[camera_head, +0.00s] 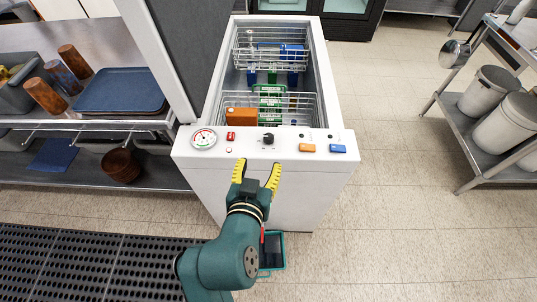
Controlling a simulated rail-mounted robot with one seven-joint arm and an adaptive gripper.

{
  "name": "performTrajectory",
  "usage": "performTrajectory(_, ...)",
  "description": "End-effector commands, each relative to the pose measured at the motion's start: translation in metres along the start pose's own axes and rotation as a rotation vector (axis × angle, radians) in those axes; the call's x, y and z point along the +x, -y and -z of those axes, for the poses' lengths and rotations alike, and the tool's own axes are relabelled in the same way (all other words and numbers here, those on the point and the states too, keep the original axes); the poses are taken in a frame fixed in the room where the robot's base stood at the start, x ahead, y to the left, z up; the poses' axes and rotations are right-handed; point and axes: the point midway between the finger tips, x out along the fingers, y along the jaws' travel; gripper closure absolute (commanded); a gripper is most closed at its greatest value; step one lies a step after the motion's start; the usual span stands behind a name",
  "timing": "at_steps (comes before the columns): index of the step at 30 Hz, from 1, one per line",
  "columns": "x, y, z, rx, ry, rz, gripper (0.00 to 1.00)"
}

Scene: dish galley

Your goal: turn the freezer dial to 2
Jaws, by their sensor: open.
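The white chest freezer (346,162) stands ahead with its lid (160,40) raised at the left. The black dial (268,139) sits in the middle of the front panel; its numbers and pointer are too small to read. My gripper (258,166) has yellow ridged fingers, spread apart and empty. It is in front of and just below the dial in the picture, and I see no contact with it. A round gauge (204,138), a red switch (231,136), an orange button (307,148) and a blue button (338,149) share the panel.
Wire baskets (270,50) with packages are inside the open freezer. A shelf with a blue tray (119,90) stands at the left. A rack with white bins (490,92) stands at the right. A teal bin (273,252) is beside my arm. The floor at right (430,240) is clear.

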Motion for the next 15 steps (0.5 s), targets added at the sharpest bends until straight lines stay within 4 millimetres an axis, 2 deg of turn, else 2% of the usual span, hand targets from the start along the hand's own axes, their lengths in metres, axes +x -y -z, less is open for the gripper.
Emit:
performTrajectory(1,0.004,0.002,-0.013,-0.004,0.007,-0.003,0.38)
performTrajectory(5,0.012,0.002,-0.013,-0.005,0.012,-0.008,0.38)
performTrajectory(7,0.023,0.002,-0.013,-0.005,0.012,-0.008,0.38)
performTrajectory(15,0.088,0.001,-0.015,-0.006,0.012,-0.008,0.38)
